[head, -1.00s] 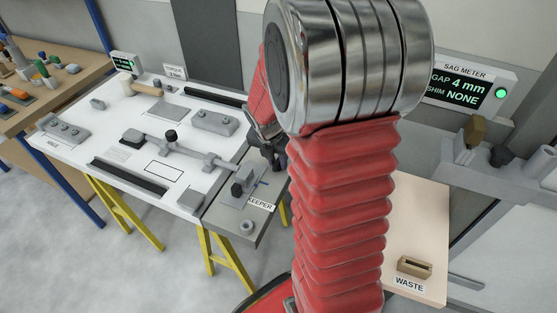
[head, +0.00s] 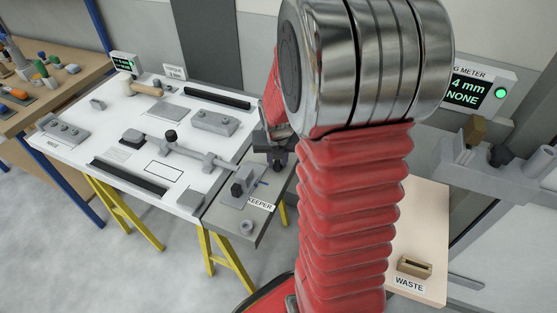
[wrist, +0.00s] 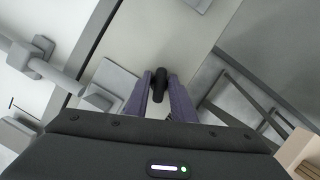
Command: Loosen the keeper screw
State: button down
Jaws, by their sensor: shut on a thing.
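The KEEPER label (head: 261,205) lies on a grey side plate (head: 226,212) at the right end of the white panel. A small dark knob (head: 237,189) stands upright on a grey block there; I cannot tell whether it is the keeper screw. My gripper (head: 280,163) is beyond that block, above the far part of the side plate, partly hidden by my red arm. In the wrist view my gripper (wrist: 160,92) is shut on a dark cylindrical piece (wrist: 159,82). I cannot tell whether that piece touches the plate.
A grey rod assembly (head: 185,148) lies across the white panel (head: 75,147). A tool bench (head: 60,92) stands at the left.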

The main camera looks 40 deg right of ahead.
aim_at(277, 162)
jog(key=c, duration=1.8)
grip_release()
jog(key=shift+o, duration=0.2)
jog(key=shift+r, duration=1.55)
jog(key=shift+m, duration=0.3)
